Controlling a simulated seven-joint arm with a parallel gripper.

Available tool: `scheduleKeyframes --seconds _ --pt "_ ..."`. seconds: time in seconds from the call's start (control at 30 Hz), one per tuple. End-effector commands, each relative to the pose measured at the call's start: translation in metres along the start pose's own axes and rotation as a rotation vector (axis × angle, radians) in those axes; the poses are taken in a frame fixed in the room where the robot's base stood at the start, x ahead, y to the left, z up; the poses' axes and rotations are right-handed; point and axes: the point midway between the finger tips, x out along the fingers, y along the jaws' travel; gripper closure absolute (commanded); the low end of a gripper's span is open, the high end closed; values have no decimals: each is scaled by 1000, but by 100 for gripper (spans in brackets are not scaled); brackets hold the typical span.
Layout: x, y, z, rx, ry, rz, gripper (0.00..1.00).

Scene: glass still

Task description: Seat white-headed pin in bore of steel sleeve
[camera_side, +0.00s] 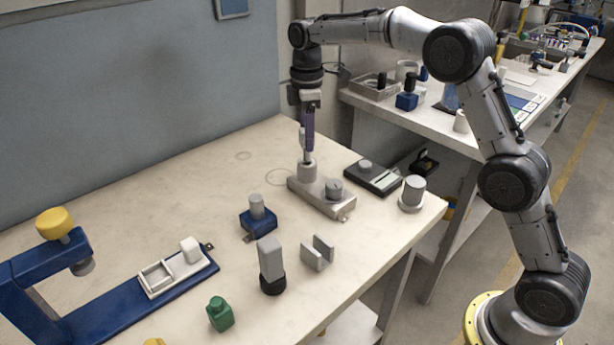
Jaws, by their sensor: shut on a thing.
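My gripper (307,148) points straight down at the back of the table, its narrow fingers shut. A pale piece between the fingers, which I take to be the white-headed pin (304,140), is mostly hidden by them. Right below the fingertips stands a short grey cylinder, apparently the steel sleeve (307,173), upright on one end of a grey base plate (322,200). The fingertips are at or just above the sleeve's top. I cannot tell whether the pin's lower end is inside the bore.
A dark scale-like box (372,178) and a grey cylinder (412,193) stand to the right. A blue block (258,222), a black-based block (270,265) and a slotted block (317,253) stand in front. The back left is clear.

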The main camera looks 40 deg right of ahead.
Motion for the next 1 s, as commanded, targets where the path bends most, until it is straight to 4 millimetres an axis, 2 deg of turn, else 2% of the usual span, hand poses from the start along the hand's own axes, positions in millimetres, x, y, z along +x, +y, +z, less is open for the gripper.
scheduleKeyframes --seconds 1.0 --pt "7 0 0 0 1 2 100"
